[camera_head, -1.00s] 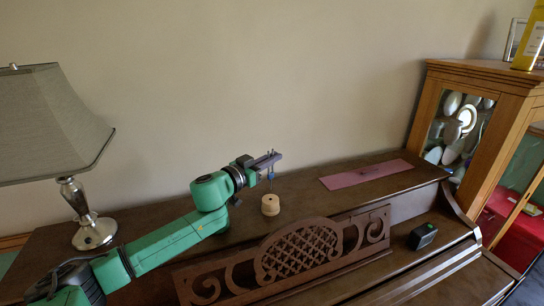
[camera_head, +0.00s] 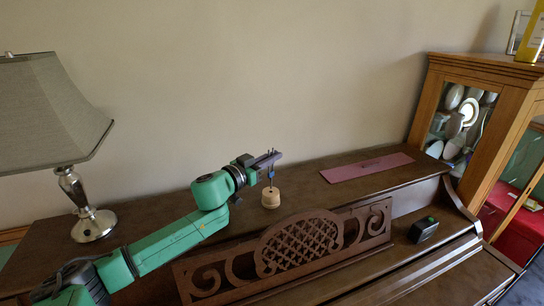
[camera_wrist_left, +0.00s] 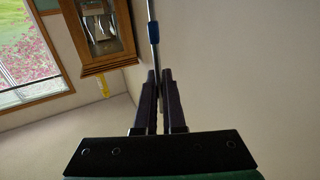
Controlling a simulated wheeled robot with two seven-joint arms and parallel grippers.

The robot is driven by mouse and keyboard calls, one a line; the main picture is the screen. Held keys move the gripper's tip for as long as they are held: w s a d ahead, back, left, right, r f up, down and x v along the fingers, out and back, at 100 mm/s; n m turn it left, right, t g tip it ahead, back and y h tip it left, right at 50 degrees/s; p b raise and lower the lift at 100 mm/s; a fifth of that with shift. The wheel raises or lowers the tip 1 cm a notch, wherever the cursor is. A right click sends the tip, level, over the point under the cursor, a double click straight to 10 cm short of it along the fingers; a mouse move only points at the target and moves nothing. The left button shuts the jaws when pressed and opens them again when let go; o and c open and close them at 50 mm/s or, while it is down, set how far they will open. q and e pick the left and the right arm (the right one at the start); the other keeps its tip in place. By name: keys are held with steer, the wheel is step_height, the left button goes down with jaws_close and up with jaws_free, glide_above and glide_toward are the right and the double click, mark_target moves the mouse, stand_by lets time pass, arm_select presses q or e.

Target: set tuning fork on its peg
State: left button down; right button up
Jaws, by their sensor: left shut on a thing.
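My left gripper (camera_head: 268,160) is shut on the tuning fork (camera_head: 271,175), a thin metal fork with a blue band. The fork is held about upright, directly above a small pale wooden peg block (camera_head: 270,198) on the piano top. The fork's lower end is close to the block's top; I cannot tell whether it touches or has entered it. In the left wrist view the fork (camera_wrist_left: 153,32) runs up from between my dark fingers (camera_wrist_left: 154,88). My right gripper is not in view.
A lamp (camera_head: 85,215) stands left on the piano top (camera_head: 140,215). A pink strip (camera_head: 365,166) lies at the back right. A carved music desk (camera_head: 300,247) rises in front of the block. A small black box (camera_head: 423,230) sits at the right, near a wooden cabinet (camera_head: 480,125).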

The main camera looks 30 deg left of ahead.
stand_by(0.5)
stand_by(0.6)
arm_select(q)
steer(key=shift+r+p, duration=0.1)
steer(key=shift+p, duration=0.35)
steer(key=shift+f+b, duration=0.9)
steer(key=shift+f, duration=0.4)
stand_by(0.5)
steer(key=shift+p, duration=0.35)
